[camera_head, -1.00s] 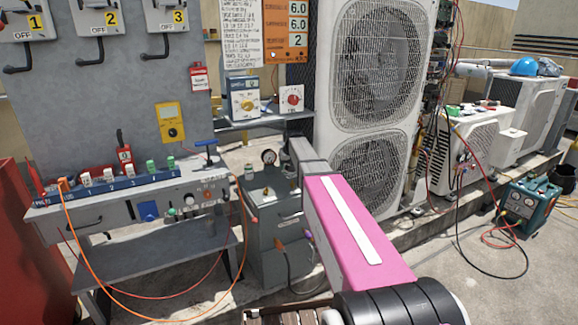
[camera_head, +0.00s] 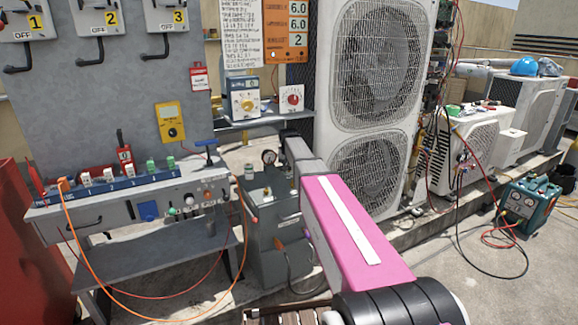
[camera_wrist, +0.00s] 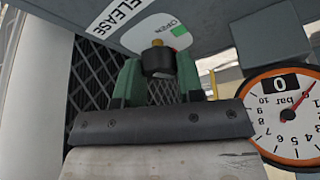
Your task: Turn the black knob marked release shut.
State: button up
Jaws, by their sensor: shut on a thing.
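The black knob (camera_wrist: 158,62) shows in the wrist view on a brass stem, under a grey panel. A white RELEASE label (camera_wrist: 118,16) and an OPEN mark with a green patch (camera_wrist: 179,31) sit beside it. My gripper (camera_wrist: 159,72) has its green fingers on either side of the knob and is shut on it. In the head view the grey cabinet (camera_head: 272,225) stands at the end of my arm; the knob is too small or hidden to make out there.
A grey workbench (camera_head: 130,210) with cables stands left. A tall condenser (camera_head: 370,110) stands behind my arm.

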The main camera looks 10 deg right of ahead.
aim_at(288, 166)
jog(key=shift+m+h, duration=0.6)
jog(key=shift+m, duration=0.9)
jog(key=o, duration=0.9)
jog(key=shift+r, duration=0.15)
jog(key=shift+s+a+r, duration=0.2)
jog(key=shift+s+r, duration=0.05)
jog(key=shift+r, duration=0.35)
jog(key=shift+s+a+r, duration=0.35)
jog(key=shift+s+r, duration=0.35)
jog(key=shift+s, duration=0.15)
jog(key=s+a, duration=0.1)
jog(key=s, duration=0.2)
jog(key=s+a, duration=0.2)
jog(key=s, duration=0.1)
jog(key=s+a, duration=0.2)
jog(key=s, duration=0.1)
jog(key=shift+s, duration=0.25)
